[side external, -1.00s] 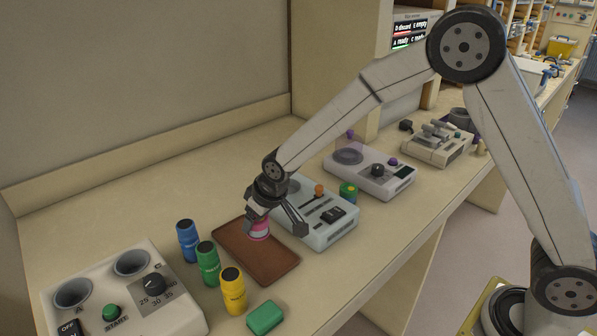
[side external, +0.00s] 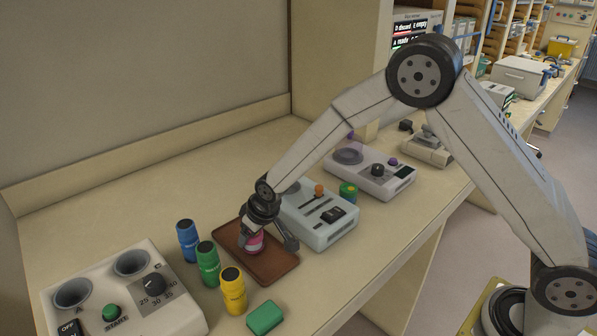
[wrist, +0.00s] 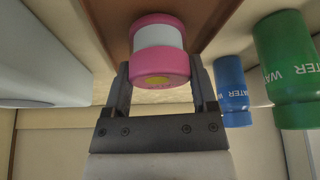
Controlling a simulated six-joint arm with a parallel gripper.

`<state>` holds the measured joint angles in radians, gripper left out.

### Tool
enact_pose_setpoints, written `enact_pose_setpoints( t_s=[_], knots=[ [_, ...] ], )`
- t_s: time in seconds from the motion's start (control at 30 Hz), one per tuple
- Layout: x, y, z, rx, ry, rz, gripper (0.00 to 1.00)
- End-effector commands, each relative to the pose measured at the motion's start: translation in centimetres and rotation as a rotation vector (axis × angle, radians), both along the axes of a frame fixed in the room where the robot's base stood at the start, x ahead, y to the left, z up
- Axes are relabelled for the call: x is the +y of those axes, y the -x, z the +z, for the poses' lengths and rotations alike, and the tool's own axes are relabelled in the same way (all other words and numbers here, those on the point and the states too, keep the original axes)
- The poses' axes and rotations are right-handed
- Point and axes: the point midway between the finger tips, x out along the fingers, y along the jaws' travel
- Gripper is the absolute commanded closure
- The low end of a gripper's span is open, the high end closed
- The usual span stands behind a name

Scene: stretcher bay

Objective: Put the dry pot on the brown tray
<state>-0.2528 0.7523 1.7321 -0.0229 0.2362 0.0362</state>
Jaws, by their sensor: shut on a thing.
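A pink pot (side external: 254,243) with a pale band is held in my gripper (side external: 266,241). It shows large in the wrist view (wrist: 157,48), between the two fingers, with a yellow spot on its near end. The brown tray (side external: 278,265) lies flat on the bench. The pot is over the left-middle part of the tray; I cannot tell whether its base touches the tray. The tray also shows at the top of the wrist view (wrist: 207,18). No label on the pot can be read, so I cannot confirm it is the dry one.
Blue (side external: 188,241), green (side external: 208,263) and yellow (side external: 233,291) bottles stand left of the tray. A green block (side external: 265,317) lies in front. A white device with a slider (side external: 322,228) sits close on the right. A device with two wells (side external: 150,312) is front left.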

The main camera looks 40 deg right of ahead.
Motion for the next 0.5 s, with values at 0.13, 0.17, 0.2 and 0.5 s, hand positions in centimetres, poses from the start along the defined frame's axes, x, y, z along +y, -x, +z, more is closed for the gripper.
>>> enact_pose_setpoints(
  t_s=[0.13, 0.17, 0.2, 0.5],
  knots=[
    [0.01, -0.03, -0.07, -0.001, 0.0, 0.0, 0.95],
    [0.02, -0.03, -0.07, -0.001, 0.0, 0.0, 0.95],
    [0.02, -0.03, -0.06, -0.001, 0.0, 0.0, 0.95],
    [0.01, -0.02, -0.34, -0.001, 0.0, 0.0, 0.04]
  ],
)
